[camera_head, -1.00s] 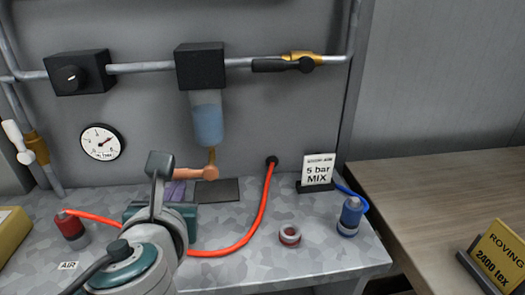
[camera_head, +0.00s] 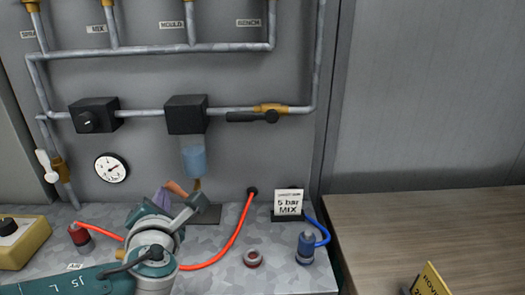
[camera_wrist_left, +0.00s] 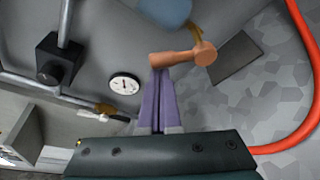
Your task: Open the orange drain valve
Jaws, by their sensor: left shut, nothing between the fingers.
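The orange drain valve handle (camera_head: 177,188) sits under the blue-filled clear bowl (camera_head: 193,158). In the head view it slants up to the left, and my left arm hides its hub end. In the left wrist view the whole orange handle (camera_wrist_left: 182,57) shows, its round hub at the right below a brass stem. My left gripper (camera_head: 161,198) has purple fingers, shut and empty. In the left wrist view the left fingertips (camera_wrist_left: 160,73) are at the handle's free left end, just under it; I cannot tell whether they touch. My right gripper is not in view.
A red hose (camera_head: 232,235) curves across the bench right of my left arm. A dark plate (camera_head: 207,216) lies below the valve. A gauge (camera_head: 111,168), a black regulator (camera_head: 96,115) and a "5 bar MIX" sign (camera_head: 289,203) are nearby. A blue coupling (camera_head: 305,248) stands at the right.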

